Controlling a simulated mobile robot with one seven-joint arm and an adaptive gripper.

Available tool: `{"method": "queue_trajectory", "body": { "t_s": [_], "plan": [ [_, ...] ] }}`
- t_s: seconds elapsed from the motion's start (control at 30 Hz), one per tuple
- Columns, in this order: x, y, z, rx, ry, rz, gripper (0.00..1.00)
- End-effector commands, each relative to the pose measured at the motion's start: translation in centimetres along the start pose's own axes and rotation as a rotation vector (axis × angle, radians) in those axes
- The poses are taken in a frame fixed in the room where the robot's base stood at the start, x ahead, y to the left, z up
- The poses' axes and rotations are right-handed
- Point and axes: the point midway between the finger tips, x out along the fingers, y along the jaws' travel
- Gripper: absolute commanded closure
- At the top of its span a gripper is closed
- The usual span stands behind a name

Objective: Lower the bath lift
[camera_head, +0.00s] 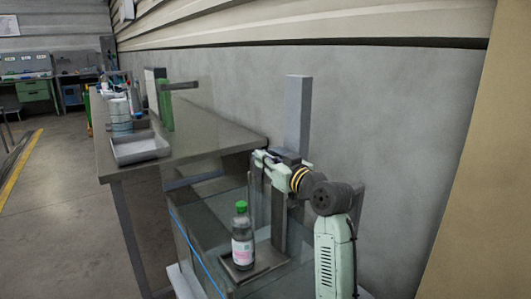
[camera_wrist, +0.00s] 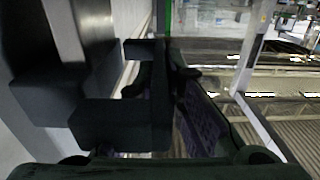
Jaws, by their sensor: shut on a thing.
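The bath lift has a tall grey column (camera_head: 298,112) by the wall and a flat platform (camera_head: 272,258) low inside the clear-walled bath (camera_head: 190,228). A dark bottle with a green cap and pale label (camera_head: 242,240) stands upright on the platform. My gripper (camera_head: 266,158) is at the column, above the platform, shut on a dark part of the lift, apparently its handle. In the wrist view, the dark blocky handle (camera_wrist: 120,122) lies at my gripper's fingers (camera_wrist: 165,78), beside the column (camera_wrist: 62,30). The exact contact is partly hidden.
A long bench (camera_head: 195,140) runs along the wall on the left, with a grey tray (camera_head: 140,148), a stack of pale round items (camera_head: 120,115) and a green post (camera_head: 166,105). The wall stands close behind the column. Open floor lies at left.

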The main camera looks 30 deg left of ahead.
Motion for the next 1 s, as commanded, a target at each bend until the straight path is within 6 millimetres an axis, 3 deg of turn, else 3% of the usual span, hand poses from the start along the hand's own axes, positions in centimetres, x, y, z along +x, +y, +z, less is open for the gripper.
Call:
{"method": "queue_trajectory", "body": {
  "t_s": [0.03,0.1,0.4,0.97,1.0],
  "plan": [
    [0.0,0.0,1.6,0.001,-0.006,-0.002,1.00],
    [0.0,0.0,2.6,0.001,-0.006,-0.002,1.00],
    [0.0,-0.1,5.3,-0.001,-0.007,-0.002,1.00],
    [0.0,0.0,5.8,-0.001,-0.005,-0.001,1.00],
    [0.0,0.0,5.8,-0.001,-0.005,-0.001,0.91]
  ]
}}
